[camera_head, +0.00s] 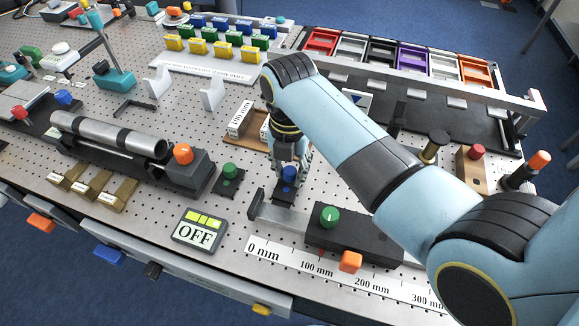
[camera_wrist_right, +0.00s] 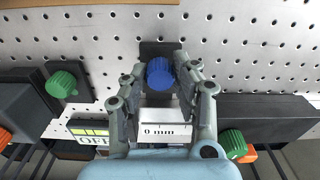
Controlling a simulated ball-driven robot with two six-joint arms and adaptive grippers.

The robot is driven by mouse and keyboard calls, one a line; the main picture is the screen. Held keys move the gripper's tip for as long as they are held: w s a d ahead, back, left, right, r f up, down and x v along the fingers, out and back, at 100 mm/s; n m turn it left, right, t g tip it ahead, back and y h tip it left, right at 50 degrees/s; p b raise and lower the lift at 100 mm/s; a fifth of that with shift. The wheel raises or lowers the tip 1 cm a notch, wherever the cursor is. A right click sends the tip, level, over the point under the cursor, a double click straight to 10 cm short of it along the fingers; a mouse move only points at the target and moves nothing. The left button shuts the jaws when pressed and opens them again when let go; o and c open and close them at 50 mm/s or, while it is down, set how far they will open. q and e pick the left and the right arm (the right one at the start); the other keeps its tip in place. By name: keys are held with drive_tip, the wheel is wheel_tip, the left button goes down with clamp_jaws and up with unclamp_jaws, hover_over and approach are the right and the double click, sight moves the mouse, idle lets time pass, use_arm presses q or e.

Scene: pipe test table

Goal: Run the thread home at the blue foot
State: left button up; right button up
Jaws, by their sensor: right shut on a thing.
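The blue foot is a blue knurled knob (camera_head: 289,174) on a dark base plate (camera_head: 282,191) on the perforated table. In the right wrist view the knob (camera_wrist_right: 160,74) shows from above, with its dark plate (camera_wrist_right: 153,48) behind it. My right gripper (camera_head: 290,163) points down over the knob. In the wrist view its two fingers (camera_wrist_right: 162,80) stand on either side of the knob and are shut on it. The thread under the knob is hidden. My left gripper is not in view.
A green-knobbed foot (camera_head: 230,172) stands to the left. A dark block with a green knob (camera_head: 329,216) and a ruler (camera_head: 310,265) lie in front. A display reading OFF (camera_head: 198,231) is at front left.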

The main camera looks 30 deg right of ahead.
drive_tip(key=shift+f, duration=0.3)
drive_tip(key=m, duration=0.5)
idle(0.4)
drive_tip(key=m, duration=0.4)
drive_tip(key=shift+m, duration=0.6)
